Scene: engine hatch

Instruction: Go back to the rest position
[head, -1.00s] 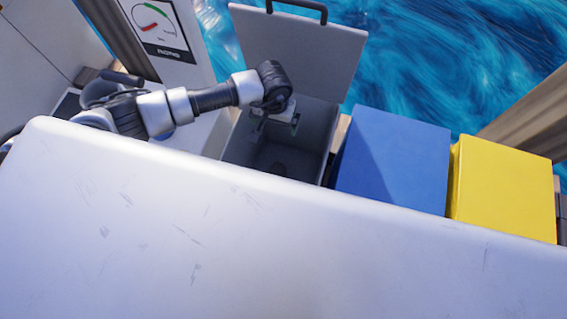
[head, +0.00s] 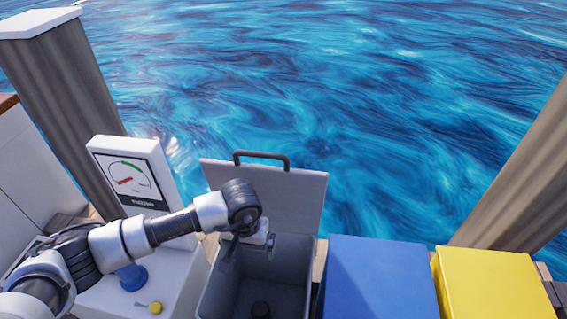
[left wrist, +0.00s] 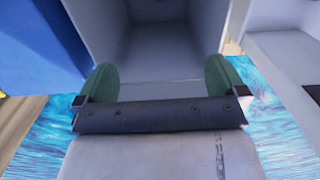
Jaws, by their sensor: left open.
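My left gripper (head: 246,247) is over the upper left part of the open grey hatch box (head: 207,297). Its lid (head: 290,197), with a dark handle, stands up at the back. In the left wrist view the gripper (left wrist: 160,82) is open, its two green fingertips wide apart with nothing between them, and the grey box interior (left wrist: 165,40) lies beyond. My right gripper is not in view.
A blue box (head: 375,280) and a yellow box (head: 487,283) stand right of the hatch box. On the left are a gauge panel (head: 130,175), a blue knob (head: 132,277) and a small yellow knob (head: 156,307). Wooden posts (head: 60,110) rise at both sides, with water behind.

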